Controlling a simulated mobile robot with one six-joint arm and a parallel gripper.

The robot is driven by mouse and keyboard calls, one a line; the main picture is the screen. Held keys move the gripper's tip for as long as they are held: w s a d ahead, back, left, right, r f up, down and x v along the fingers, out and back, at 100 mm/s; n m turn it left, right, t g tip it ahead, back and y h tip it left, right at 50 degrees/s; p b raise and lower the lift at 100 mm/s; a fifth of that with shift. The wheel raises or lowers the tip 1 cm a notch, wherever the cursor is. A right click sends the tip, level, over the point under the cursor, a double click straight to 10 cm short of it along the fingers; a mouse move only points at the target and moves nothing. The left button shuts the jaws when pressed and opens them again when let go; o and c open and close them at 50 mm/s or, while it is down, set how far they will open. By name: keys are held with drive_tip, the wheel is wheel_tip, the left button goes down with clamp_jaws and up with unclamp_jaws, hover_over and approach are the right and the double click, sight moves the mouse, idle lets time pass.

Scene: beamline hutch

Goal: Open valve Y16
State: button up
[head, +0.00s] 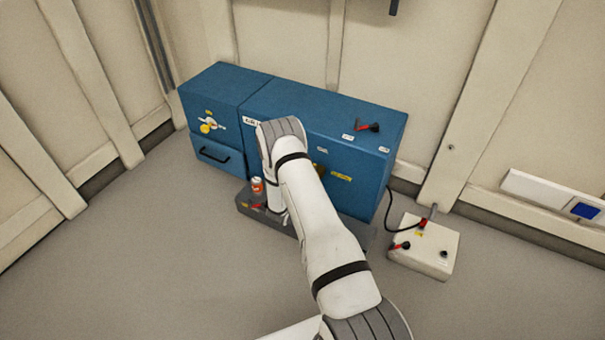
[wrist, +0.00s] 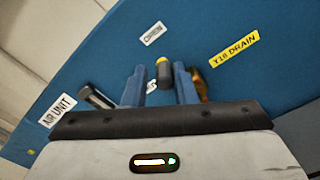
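The blue cabinet (head: 285,105) stands against the back wall. A black handle with a yellow end (wrist: 163,74) shows in the gap between the fingertips; contact cannot be told. A brass-coloured part (wrist: 201,86) is partly hidden behind the right finger. In the head view my arm hides the gripper.
A grey cylindrical part (wrist: 98,97) is left of the fingers, near the AIR UNIT label (wrist: 58,110). A red-black lever (head: 369,127) sits on the cabinet top. A white box (head: 424,248) with a red-handled lever stands right on the floor. A dark base (head: 246,207) holds a small container.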

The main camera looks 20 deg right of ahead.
drive_tip(key=shift+s+d, duration=0.2)
drive_tip(key=p+v, duration=0.1)
drive_tip(key=v, duration=0.6)
drive_tip(key=shift+a+p, duration=0.35)
drive_tip(key=shift+a, duration=0.15)
drive_tip(key=s+d+r+m+g+p, duration=0.2)
drive_tip(key=s+r+m+g+p, duration=0.2)
drive_tip(key=r, duration=0.8)
drive_tip(key=s+d+r+m+g+p, duration=0.2)
drive_tip(key=s+r+m+g+p, duration=0.15)
drive_tip(key=r, duration=0.75)
drive_tip(key=s+d+r+m+g+p, duration=0.1)
drive_tip(key=s+r+m+g+p, duration=0.3)
drive_tip(key=r, duration=0.8)
drive_tip(key=s+a+r+m+y+p, duration=0.2)
drive_tip(key=s+a+r+y+p, duration=0.2)
drive_tip(key=s+r, duration=0.3)
drive_tip(key=s+a+r+m+t+y+p, duration=0.1)
drive_tip(key=s+a+r+m+y+p, duration=0.2)
drive_tip(key=r, duration=0.7)
drive_tip(key=s+a+r+m+t+y+p, duration=0.1)
drive_tip(key=s+a+r+m+y+p, duration=0.1)
drive_tip(key=s+a+r+y+p, duration=0.3)
drive_tip(key=s+a+r+y, duration=0.1)
drive_tip(key=s+a+r, duration=0.3)
drive_tip(key=s, duration=0.1)
drive_tip(key=shift+s+a+m+y, duration=0.15)
drive_tip(key=shift+s+m+y, duration=0.15)
drive_tip(key=shift+m, duration=0.05)
